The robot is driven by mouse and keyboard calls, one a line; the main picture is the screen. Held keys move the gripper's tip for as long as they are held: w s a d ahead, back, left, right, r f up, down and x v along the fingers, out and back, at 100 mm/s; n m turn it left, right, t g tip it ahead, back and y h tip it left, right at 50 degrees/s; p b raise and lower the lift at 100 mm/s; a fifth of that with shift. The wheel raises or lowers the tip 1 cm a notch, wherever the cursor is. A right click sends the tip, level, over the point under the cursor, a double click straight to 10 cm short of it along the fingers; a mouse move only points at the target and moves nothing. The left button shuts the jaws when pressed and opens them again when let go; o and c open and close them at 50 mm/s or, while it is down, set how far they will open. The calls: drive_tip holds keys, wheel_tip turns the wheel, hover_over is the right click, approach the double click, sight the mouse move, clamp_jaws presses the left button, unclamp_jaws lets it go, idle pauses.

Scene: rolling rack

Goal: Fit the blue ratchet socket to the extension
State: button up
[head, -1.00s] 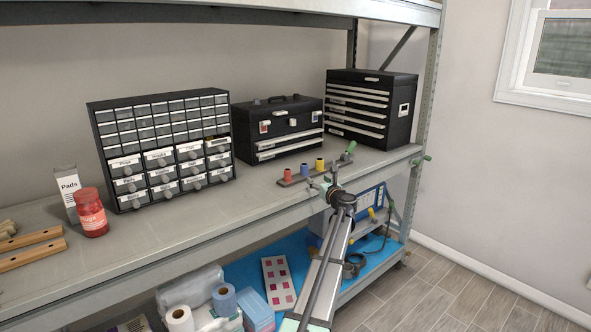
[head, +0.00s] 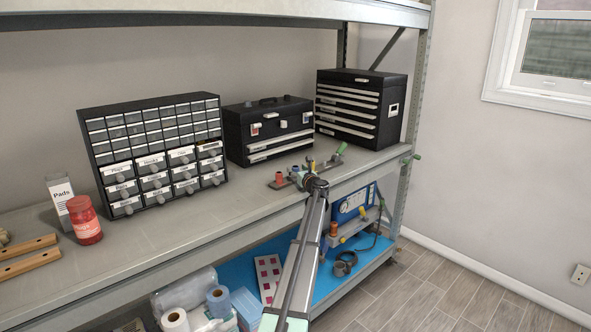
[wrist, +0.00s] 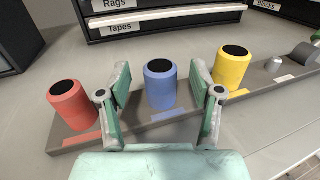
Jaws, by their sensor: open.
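The blue socket (wrist: 161,85) stands upright on a dark socket rail (wrist: 117,129), between a red socket (wrist: 72,104) and a yellow socket (wrist: 230,67). My gripper (wrist: 160,90) is open, with its green-padded fingers on either side of the blue socket. Any contact is unclear. In the head view my gripper (head: 304,178) is at the rail and partly hides the sockets; the red socket (head: 279,178) shows at its left end. A small metal peg (wrist: 274,64) and a dark grey cylinder (wrist: 304,54) are at the rail's right; I cannot tell whether either is the extension.
A green-handled tool (head: 340,151) lies at the right end of the rail. Behind are a drawer cabinet (head: 155,150), a black toolbox (head: 268,130) and a drawer chest (head: 362,107). The shelf front left of the rail (head: 190,220) is clear.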

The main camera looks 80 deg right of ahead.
drive_tip(key=shift+x, duration=1.1)
drive_tip(key=shift+c, duration=0.3)
clamp_jaws()
drive_tip(key=shift+r, duration=0.15)
